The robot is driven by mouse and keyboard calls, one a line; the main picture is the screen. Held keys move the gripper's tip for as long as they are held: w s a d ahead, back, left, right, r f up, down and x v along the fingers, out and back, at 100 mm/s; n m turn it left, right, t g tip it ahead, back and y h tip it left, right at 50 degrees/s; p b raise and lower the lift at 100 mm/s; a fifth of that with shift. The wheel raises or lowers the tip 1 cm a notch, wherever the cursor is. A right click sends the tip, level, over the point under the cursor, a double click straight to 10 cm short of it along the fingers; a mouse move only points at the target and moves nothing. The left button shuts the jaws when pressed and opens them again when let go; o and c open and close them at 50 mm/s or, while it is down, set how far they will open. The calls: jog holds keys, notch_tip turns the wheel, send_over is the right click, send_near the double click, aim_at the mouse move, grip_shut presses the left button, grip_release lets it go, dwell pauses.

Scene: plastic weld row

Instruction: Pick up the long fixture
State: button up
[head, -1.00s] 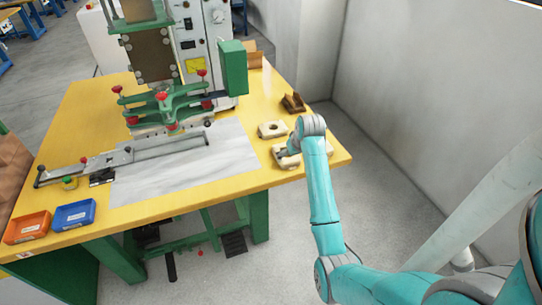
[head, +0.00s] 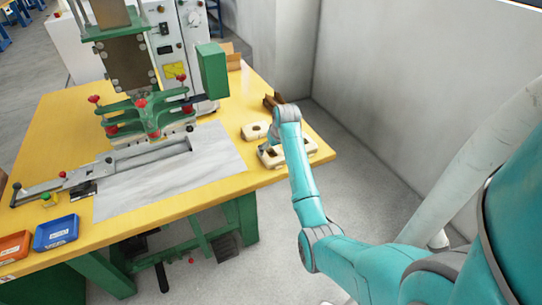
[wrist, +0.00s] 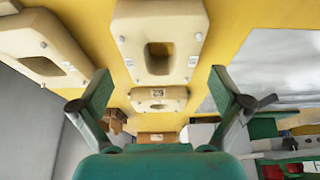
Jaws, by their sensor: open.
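Several cream fixtures with openings lie on the yellow table's right end. In the wrist view, a large one with an oblong opening (wrist: 160,45) lies centrally, above and between the fingertips in the picture. Another large one (wrist: 38,48) lies to its left and a smaller-looking one (wrist: 158,99) lies beyond. In the head view, one fixture (head: 255,131) is clear, and others (head: 270,160) are partly behind my arm. I cannot tell which is the long fixture. My gripper (wrist: 162,90) is open and empty, near the central fixture; my arm mostly hides it in the head view.
A green press (head: 150,110) stands on the yellow table (head: 75,115), with a grey sheet (head: 215,165) before it. A brown block (head: 272,101) is behind the fixtures. Blue (head: 56,233) and orange (head: 14,246) trays sit front left. A pale wall is at right.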

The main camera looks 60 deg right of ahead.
aim_at(272, 152)
jog(key=shift+x, duration=1.85)
jog(key=shift+a, duration=0.1)
jog(key=c, duration=1.1)
jog(key=shift+r, duration=0.1)
